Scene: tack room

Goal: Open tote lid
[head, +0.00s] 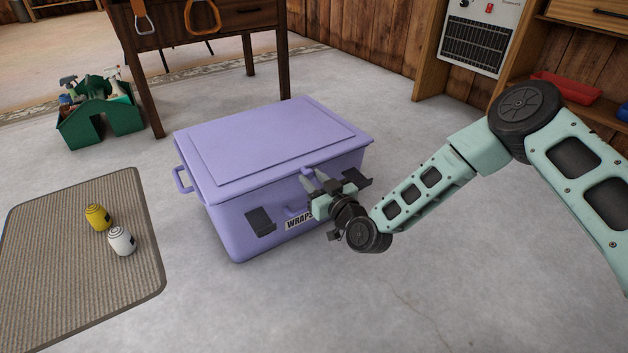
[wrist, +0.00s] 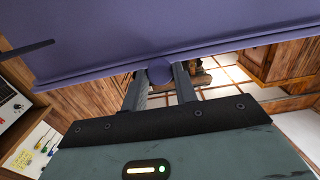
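The purple tote (head: 230,215) stands on the concrete floor with its lid (head: 270,140) down flat. A small round purple knob (head: 307,172) sits on the lid's front edge; it also shows in the wrist view (wrist: 160,71). My gripper (head: 315,181) reaches in from the right at the tote's front. In the wrist view its two grey fingers (wrist: 160,88) flank the knob, with a gap about the knob's width, and appear shut on it. The lid's edge (wrist: 200,45) spans the top of that view. My gripper partly hides the WRAPS label (head: 298,222) and the tote's front.
Dark latches (head: 260,221) hang on the tote's front. A ribbed mat (head: 80,270) at left holds a yellow (head: 97,217) and a white (head: 122,241) roll. A green caddy (head: 100,122) and a wooden table (head: 215,30) stand behind. Floor in front is clear.

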